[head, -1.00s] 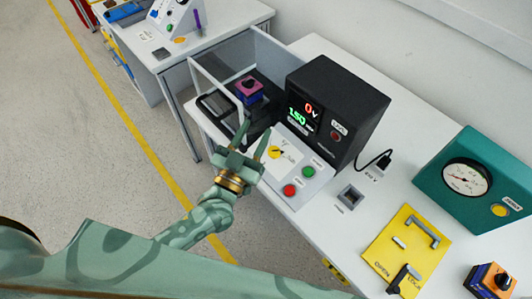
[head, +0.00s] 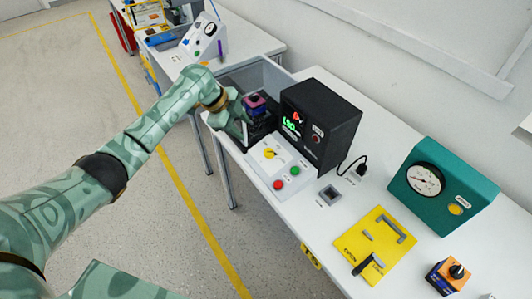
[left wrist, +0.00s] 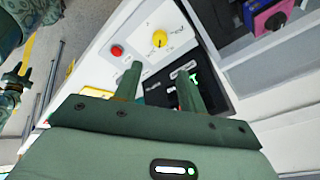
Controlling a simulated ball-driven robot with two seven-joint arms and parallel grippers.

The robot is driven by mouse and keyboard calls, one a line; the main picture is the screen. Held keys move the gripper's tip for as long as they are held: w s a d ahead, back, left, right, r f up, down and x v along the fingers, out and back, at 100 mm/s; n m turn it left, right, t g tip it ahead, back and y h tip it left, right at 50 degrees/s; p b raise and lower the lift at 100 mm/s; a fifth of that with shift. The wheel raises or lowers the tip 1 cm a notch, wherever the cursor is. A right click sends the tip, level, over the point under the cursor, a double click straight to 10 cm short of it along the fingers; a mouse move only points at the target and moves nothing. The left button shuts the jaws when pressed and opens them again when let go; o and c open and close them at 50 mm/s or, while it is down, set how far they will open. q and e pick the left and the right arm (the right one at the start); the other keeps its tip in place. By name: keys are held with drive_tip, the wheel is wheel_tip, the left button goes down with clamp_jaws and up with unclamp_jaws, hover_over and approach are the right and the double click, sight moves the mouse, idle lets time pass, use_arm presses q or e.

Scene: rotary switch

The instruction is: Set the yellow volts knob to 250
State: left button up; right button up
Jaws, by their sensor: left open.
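The yellow knob (head: 269,154) sits on a white sloped panel (head: 262,172) in front of a black display box (head: 322,115). It also shows in the left wrist view (left wrist: 159,38), with small dial marks around it that I cannot read. Green digits on the box look like 150; the red digit above is too small to read surely. My left gripper (head: 243,130) is up and left of the knob, near the purple block, apart from the knob. In the left wrist view its two fingers (left wrist: 158,75) are spread with nothing between them.
A red button (head: 278,185) and a green button (head: 295,170) sit beside the knob. A purple block (head: 257,103) stands by a clear-walled enclosure (head: 272,75) behind my gripper. A yellow plate with handles (head: 350,243) and a teal gauge box (head: 450,190) lie to the right.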

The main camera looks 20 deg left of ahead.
sight(267, 152)
use_arm(q)
drive_tip(key=b+x, duration=0.6)
drive_tip(key=x, duration=0.8)
drive_tip(key=shift+d+f+b, duration=0.1)
drive_tip(key=shift+f+b, duration=0.2)
drive_tip(key=shift+b, duration=0.05)
drive_tip(key=shift+w+d+f, duration=0.25)
drive_tip(key=shift+w+f, duration=0.05)
drive_tip(key=shift+f, duration=0.15)
drive_tip(key=c, duration=0.7)
